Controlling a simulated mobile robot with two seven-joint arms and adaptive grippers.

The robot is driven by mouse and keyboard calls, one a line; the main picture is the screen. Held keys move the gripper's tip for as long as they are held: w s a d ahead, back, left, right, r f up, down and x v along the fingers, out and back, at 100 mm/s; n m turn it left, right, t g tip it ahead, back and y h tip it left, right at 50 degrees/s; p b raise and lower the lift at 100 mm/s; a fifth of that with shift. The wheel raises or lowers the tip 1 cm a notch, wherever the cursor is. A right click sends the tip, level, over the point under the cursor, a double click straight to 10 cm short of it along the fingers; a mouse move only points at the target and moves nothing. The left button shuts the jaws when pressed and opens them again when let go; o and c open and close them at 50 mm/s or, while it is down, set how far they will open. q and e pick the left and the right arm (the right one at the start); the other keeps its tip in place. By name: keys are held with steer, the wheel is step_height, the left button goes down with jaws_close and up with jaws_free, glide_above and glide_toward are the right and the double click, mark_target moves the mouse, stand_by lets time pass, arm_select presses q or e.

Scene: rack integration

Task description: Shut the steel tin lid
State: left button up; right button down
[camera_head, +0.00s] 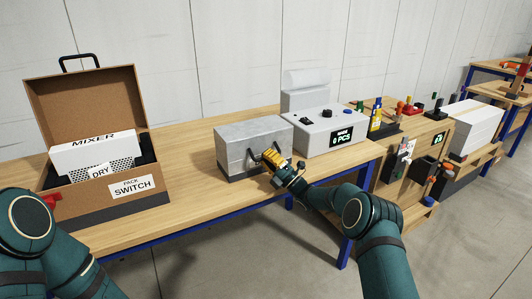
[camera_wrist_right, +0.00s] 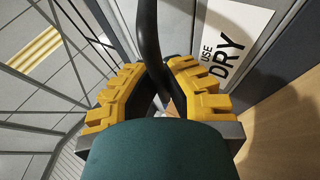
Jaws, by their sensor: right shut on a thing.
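The steel tin (camera_head: 232,153) is a grey metal box on the wooden table, left of a grey counting device. Its top looks flat and closed in the head view, though I cannot make out the lid seam. A black handle (camera_head: 250,155) shows at its front. My right gripper (camera_head: 272,162), with yellow finger pads, is at the tin's front. In the right wrist view, the gripper (camera_wrist_right: 160,105) is shut on the black handle (camera_wrist_right: 149,45), beside a white label reading "USE DRY" (camera_wrist_right: 230,35).
An open brown case (camera_head: 75,192) labelled "PACK SWITCH" stands at the left with a white mixer box (camera_head: 90,155) inside. The counting device (camera_head: 322,130) stands close right of the tin. The table (camera_head: 160,210) is clear between case and tin.

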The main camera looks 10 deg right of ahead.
steer(key=c, duration=1.3)
jaws_free()
steer(key=shift+c, duration=0.2)
steer(key=shift+o, duration=0.2)
steer(key=shift+s+r, duration=0.1)
steer(key=v, duration=1.2)
